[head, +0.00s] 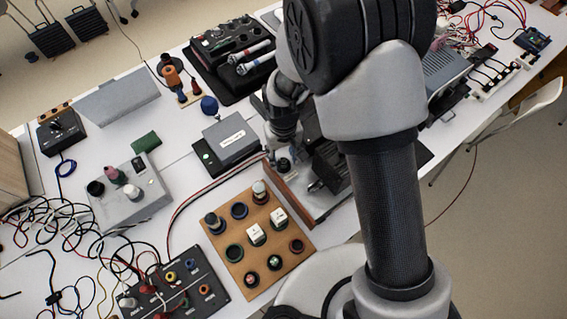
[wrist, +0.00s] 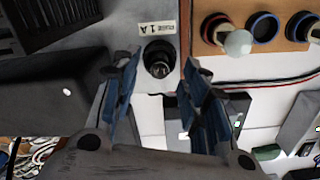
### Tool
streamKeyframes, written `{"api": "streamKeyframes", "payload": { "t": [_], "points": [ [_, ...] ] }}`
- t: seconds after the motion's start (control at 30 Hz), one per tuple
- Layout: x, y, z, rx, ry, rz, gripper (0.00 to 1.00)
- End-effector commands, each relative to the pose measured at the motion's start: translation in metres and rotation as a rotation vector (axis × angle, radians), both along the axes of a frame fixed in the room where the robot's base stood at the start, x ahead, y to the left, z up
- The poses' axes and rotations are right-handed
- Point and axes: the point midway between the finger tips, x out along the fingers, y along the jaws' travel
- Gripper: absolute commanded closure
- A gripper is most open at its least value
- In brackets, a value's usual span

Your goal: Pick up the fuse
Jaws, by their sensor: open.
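A dark round socket with a shiny glass-like tip (wrist: 159,60), apparently the fuse in its holder, stands in a grey panel beside a white "1 A" label (wrist: 157,29). My gripper (wrist: 161,68) is open, its blue-padded fingers on either side of this socket in the picture. Nothing is held. I cannot tell how far the fingertips are above it. In the head view my gripper (head: 282,145) points down over the grey device, just above a small dark round part (head: 284,164). My arm hides part of that device.
A wooden board (head: 233,258) with several ringed sockets and two white blocks lies in front of the device; its edge also shows in the wrist view (wrist: 283,42). A grey box (head: 230,138) stands left of my gripper. Loose cables (head: 55,225) cover the left table side.

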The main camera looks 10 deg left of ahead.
Motion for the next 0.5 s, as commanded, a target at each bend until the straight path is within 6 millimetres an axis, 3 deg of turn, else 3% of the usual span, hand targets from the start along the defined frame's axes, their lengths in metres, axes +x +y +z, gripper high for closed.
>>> {"api": "streamKeyframes", "payload": {
  "t": [0.1,0.33,0.5],
  "points": [
    [-0.0005,-0.0009,-0.0177,-0.001,0.002,0.0,0.59],
    [-0.0002,-0.0007,-0.018,0.0,0.0,0.0,0.59],
    [-0.0002,-0.0007,-0.0178,0.0,0.0,0.0,0.71]
  ]
}}
